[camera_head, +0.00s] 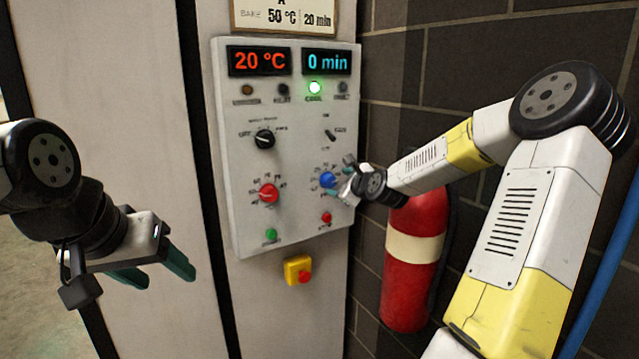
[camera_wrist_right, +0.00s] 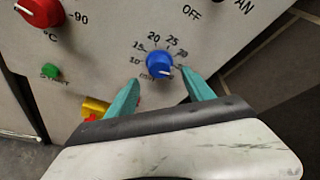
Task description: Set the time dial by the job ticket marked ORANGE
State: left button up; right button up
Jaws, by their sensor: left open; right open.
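The time dial is a blue knob (camera_head: 328,180) low on the right of the grey control panel (camera_head: 235,190). In the right wrist view the blue knob (camera_wrist_right: 158,62) shows a white mark toward its lower right, with 15, 20 and 25 printed around it. My right gripper (camera_head: 347,181) is open at the knob; its fingertips (camera_wrist_right: 161,82) lie either side of the knob's lower edge. I cannot tell whether they touch it. A ticket (camera_head: 285,17) above the panel reads 50 °C, 20 min; its top is cut off and no ORANGE shows. My left gripper (camera_head: 160,270) is open and empty.
Displays read 20 °C (camera_head: 259,61) and 0 min (camera_head: 327,62); a green lamp (camera_head: 315,88) is lit. A red knob (camera_head: 268,193), green button (camera_head: 271,235) and red button (camera_head: 326,217) are nearby. A yellow emergency-stop box (camera_head: 297,270) and red extinguisher (camera_head: 410,275) stand below and right.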

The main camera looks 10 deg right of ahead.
aim_at(331, 183)
jog(key=shift+x, duration=3.1)
jog(key=shift+s, duration=0.1)
jog(key=shift+a+f, duration=0.1)
jog(key=shift+f, duration=0.05)
jog(key=c, duration=1.3)
